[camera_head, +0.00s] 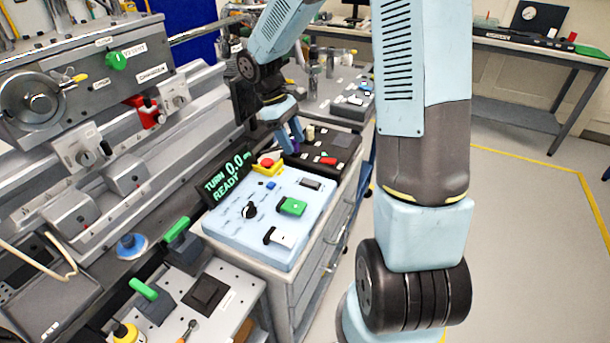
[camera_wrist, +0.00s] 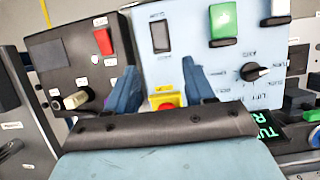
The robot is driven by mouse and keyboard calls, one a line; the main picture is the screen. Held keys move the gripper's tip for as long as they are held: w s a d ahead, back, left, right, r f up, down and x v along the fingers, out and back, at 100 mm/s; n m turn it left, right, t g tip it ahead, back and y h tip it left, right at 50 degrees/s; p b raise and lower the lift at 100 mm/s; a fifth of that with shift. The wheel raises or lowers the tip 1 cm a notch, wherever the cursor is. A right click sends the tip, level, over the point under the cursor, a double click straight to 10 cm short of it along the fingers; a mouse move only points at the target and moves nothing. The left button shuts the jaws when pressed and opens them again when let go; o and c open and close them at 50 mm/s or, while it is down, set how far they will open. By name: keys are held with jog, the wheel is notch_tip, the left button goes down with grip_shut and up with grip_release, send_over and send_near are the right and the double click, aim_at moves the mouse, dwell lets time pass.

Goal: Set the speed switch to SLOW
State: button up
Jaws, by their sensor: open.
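My gripper (camera_head: 291,143) is open and empty, pointing down above the far end of the light-blue control box (camera_head: 230,232). In the wrist view its two blue fingers (camera_wrist: 159,68) stand apart over the panel's end by the yellow-collared red button (camera_wrist: 165,104). No SLOW label is readable, so I cannot tell which is the speed switch.
A dark box (camera_head: 318,143) with a red switch (camera_head: 328,161) stands beyond the control box. The display (camera_head: 228,178) reads TURN 0.0 READY at its left edge. Green-handled levers (camera_head: 144,289) and a blue knob (camera_head: 132,246) lie left. Floor at the right is clear.

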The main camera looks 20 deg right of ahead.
aim_at(311, 182)
jog(key=x, duration=1.2)
jog(key=shift+c, duration=0.3)
jog(key=shift+w, duration=0.1)
grip_shut()
jog(key=shift+r, duration=0.1)
jog(key=shift+d, duration=0.1)
jog(key=shift+s+d+t+y, duration=0.15)
jog(key=shift+s+t+y, duration=0.15)
jog(key=shift+t+y, duration=0.7)
jog(key=shift+o, duration=0.3)
grip_release()
